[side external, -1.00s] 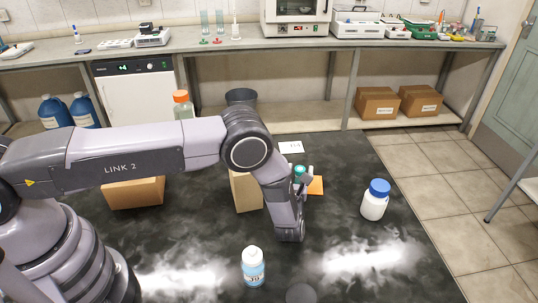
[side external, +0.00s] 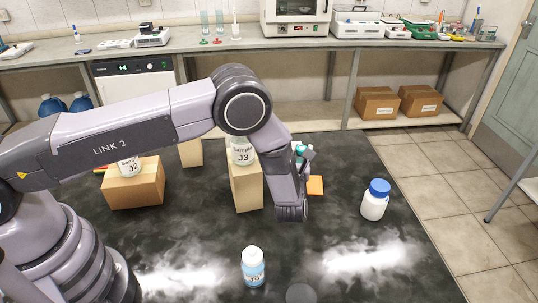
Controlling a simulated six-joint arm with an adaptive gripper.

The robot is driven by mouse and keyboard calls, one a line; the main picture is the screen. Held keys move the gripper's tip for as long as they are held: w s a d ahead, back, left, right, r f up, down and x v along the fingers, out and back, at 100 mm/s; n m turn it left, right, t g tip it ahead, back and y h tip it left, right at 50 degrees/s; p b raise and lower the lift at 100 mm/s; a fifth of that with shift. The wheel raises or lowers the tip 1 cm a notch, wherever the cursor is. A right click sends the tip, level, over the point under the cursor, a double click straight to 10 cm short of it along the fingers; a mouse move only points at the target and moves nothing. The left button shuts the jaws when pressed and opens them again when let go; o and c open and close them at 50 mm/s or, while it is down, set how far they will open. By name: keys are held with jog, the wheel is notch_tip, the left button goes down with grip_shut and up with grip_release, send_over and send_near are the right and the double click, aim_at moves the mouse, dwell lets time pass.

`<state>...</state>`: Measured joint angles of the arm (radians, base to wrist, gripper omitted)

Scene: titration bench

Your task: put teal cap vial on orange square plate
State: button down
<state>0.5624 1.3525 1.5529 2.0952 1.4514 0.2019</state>
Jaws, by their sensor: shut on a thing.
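The teal cap vial (side external: 299,146) is between the fingers of my gripper (side external: 303,153), which is shut on it. Only its top part shows; my wrist and fingers hide the rest. The orange square plate (side external: 315,186) lies on the dark bench, just right of my wrist and lower in the picture than the vial. The vial appears held above the bench and apart from the plate, though its exact height is hard to tell.
Jar J3 (side external: 242,152) stands on a tan block (side external: 246,189) left of my wrist. Jar J2 (side external: 130,166) stands on a wider box (side external: 134,191). A blue-capped white bottle (side external: 374,205) is right of the plate. A small bottle (side external: 253,270) stands in front.

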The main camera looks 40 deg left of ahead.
notch_tip(320, 180, up, 3)
jog(key=w+d, duration=0.2)
notch_tip(320, 180, down, 10)
jog(key=shift+d+r, duration=0.15)
jog(key=shift+r, duration=0.05)
jog(key=shift+f, duration=0.2)
jog(key=c, duration=0.8)
grip_release()
